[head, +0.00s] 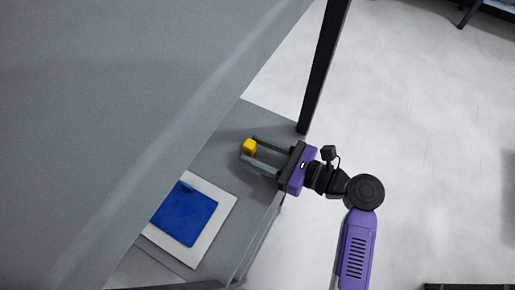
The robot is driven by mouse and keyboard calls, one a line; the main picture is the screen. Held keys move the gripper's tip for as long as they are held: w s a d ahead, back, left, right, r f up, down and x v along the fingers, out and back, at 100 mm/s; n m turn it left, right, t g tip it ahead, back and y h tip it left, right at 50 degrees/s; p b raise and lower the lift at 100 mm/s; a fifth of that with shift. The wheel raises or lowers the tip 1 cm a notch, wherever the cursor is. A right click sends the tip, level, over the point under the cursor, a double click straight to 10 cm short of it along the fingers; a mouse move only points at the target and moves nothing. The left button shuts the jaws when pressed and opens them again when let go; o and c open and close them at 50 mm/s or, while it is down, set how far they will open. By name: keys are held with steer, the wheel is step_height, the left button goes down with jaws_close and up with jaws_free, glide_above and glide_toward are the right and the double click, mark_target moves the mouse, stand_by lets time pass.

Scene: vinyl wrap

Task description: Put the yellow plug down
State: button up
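The yellow plug (249,146) is a small yellow block in the head view, at the tips of my gripper's two long grey fingers. My gripper (249,148) has a purple body and reaches in from the right over a grey lower surface (222,153). The plug fills the gap between the fingertips, and they appear to be shut on it. Whether the plug's underside touches the grey surface cannot be told from this view.
A blue square (184,214) lies on a white sheet (222,213) on the lower surface, down and left of my gripper. A large grey panel (120,100) overhangs from the left. A dark post (325,65) stands above my gripper. Bare grey surface shows between plug and sheet.

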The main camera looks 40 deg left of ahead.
steer(key=b+v, duration=0.1)
steer(key=v, duration=1.1)
steer(key=shift+d, duration=0.1)
stand_by(0.4)
